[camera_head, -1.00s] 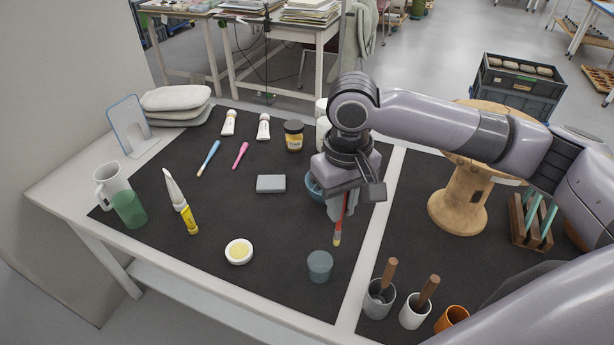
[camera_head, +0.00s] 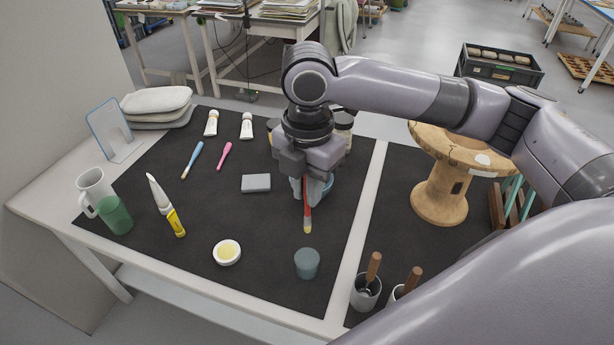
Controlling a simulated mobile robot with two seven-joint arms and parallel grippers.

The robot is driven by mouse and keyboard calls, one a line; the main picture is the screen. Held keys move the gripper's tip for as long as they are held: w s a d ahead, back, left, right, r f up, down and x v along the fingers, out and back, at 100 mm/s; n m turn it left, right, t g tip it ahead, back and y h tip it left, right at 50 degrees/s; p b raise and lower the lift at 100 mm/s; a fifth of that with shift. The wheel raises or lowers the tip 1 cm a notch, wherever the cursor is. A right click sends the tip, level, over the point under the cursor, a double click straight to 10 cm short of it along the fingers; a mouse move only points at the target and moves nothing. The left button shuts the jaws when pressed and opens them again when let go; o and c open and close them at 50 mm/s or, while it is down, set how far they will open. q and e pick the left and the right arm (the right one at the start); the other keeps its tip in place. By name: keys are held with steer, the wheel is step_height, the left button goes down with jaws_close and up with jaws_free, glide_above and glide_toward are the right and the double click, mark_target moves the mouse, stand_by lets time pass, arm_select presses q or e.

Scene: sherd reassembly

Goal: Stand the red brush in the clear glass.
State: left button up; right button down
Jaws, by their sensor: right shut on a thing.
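The red brush (camera_head: 307,216) hangs nearly upright, pale tip down, from my right gripper (camera_head: 308,186), which is shut on it. The brush's upper end is hidden by the gripper. A blue-grey glass-like cup (camera_head: 307,264) stands upright on the dark mat, just in front of the brush tip in the picture. It looks tinted, and I cannot tell how clear it is. The tip shows above the cup's rim in the picture, apart from it. My left gripper is not in view.
A blue bowl (camera_head: 328,184) sits behind the right gripper, partly hidden. A grey block (camera_head: 256,183), a yellow-filled white dish (camera_head: 227,252) and a yellow-handled tool (camera_head: 175,221) lie left on the mat (camera_head: 275,290). Holders with wooden handles, one a grey cup (camera_head: 365,294), stand front right.

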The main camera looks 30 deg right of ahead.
steer(key=n, duration=0.2)
steer(key=r+n, duration=0.1)
steer(key=n, duration=0.5)
steer(key=shift+s+a+r+n, duration=0.15)
steer(key=shift+r+n, duration=0.2)
steer(key=shift+n, duration=0.05)
steer(key=b, duration=0.7)
glide_above(307, 231)
step_height(307, 231, down, 6)
steer(key=shift+f, duration=0.1)
steer(key=shift+f+b, duration=0.4)
steer(key=shift+f, duration=2.85)
steer(key=c, duration=1)
jaws_free()
